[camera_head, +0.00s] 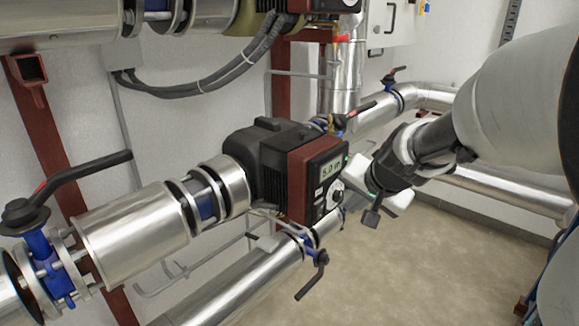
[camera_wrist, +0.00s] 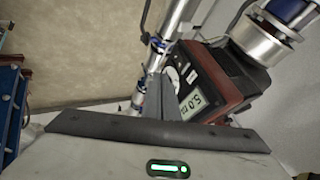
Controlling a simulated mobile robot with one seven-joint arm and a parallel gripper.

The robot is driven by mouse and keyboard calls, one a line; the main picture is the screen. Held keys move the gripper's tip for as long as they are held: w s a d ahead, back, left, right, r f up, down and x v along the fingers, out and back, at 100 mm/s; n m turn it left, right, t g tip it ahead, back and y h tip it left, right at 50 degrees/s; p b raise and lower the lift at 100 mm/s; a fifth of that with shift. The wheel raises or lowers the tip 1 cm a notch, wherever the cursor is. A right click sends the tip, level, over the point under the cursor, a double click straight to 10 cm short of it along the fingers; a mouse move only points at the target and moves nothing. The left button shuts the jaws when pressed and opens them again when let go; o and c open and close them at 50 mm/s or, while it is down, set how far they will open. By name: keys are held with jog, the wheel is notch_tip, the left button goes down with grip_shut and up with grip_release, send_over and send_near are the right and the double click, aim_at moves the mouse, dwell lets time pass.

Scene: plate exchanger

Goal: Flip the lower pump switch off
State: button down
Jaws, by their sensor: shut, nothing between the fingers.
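The lower pump (camera_head: 270,160) is a dark body with a red-brown front and a black control panel, set in the silver pipe. Its display (camera_head: 330,167) reads about "5.0 m", and a round white dial (camera_head: 336,191) sits below it. I cannot make out a separate switch or its position. My gripper (camera_head: 371,216) is shut and empty, just right of the panel. In the wrist view the dark closed fingers (camera_wrist: 156,85) partly cover the dial, and the display (camera_wrist: 193,103) lies to their right. I cannot tell whether the fingers touch the panel.
A black valve lever (camera_head: 85,170) with a red mark stands at the left. Another valve handle (camera_head: 313,275) hangs from the lower pipe (camera_head: 235,290). An upper pump (camera_head: 325,4) shows partly at the top edge. Black cables (camera_head: 215,82) run along the wall. The floor (camera_head: 440,260) at the right is clear.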

jog(key=shift+f, duration=0.1)
jog(key=b, duration=0.2)
send_near(323, 209)
notch_tip(323, 209, down, 5)
jog(key=w+d, duration=0.1)
jog(key=w, duration=0.1)
jog(key=shift+w+a+r, duration=0.25)
jog(key=shift+w+a, duration=0.2)
jog(key=shift+w+a+r, duration=0.15)
jog(key=shift+w+a, duration=0.05)
jog(key=shift+r+p, duration=0.1)
jog(key=shift+p, duration=0.25)
